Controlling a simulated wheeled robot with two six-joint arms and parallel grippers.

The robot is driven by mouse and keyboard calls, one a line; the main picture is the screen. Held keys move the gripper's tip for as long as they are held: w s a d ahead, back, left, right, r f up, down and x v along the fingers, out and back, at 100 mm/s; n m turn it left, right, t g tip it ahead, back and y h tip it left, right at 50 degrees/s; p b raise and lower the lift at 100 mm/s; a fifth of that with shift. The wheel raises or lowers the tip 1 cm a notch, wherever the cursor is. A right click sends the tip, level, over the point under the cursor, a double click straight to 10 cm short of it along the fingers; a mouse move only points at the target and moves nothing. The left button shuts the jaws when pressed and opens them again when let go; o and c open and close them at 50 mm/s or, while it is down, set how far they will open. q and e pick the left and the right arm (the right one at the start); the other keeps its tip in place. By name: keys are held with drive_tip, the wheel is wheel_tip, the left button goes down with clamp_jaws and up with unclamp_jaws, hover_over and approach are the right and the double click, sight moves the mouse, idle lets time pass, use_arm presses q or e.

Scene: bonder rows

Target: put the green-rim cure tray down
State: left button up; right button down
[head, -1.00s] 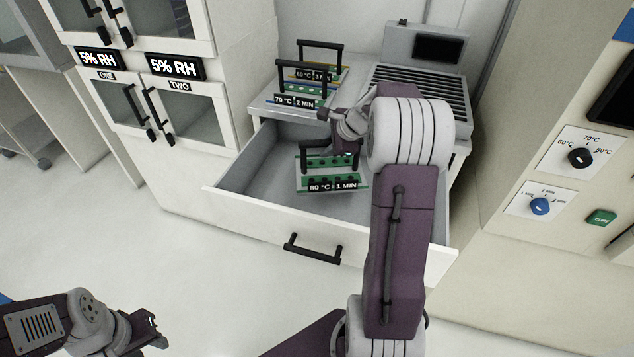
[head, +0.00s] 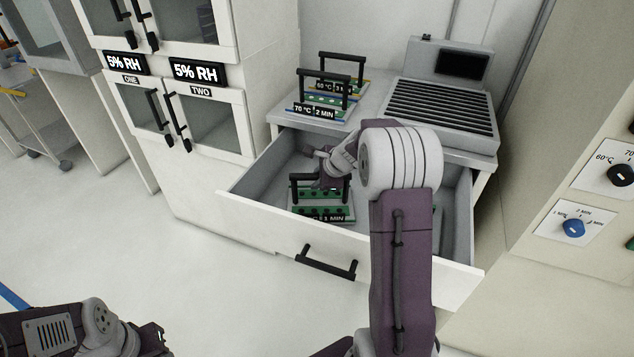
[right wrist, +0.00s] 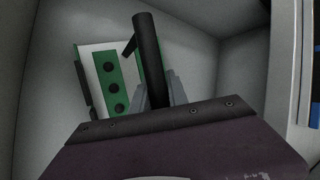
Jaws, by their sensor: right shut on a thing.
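The green-rim cure tray (head: 322,208) is inside the open drawer, level, with its black handle upright and its label partly cut off by the drawer front. It also shows in the right wrist view (right wrist: 112,80) below the handle. My right gripper (head: 328,176) is shut on the tray's black handle (right wrist: 150,62). Whether the tray touches the drawer floor, I cannot tell. The open drawer (head: 290,232) has grey inner walls. My left gripper (head: 160,340) is at the lower left, apart from everything; its fingertips are too small to read.
Two other trays with black handles stand on the counter above the drawer: the 70 °C tray (head: 318,112) and the 60 °C tray (head: 340,86). A ribbed device (head: 440,108) is right of them. Dry cabinets (head: 205,120) stand left. The drawer's right part is partly hidden by my arm.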

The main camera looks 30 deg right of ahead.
drive_tip(key=shift+f, duration=0.1)
drive_tip(key=c, duration=1.3)
unclamp_jaws()
drive_tip(key=p+v, duration=0.4)
drive_tip(key=v, duration=0.8)
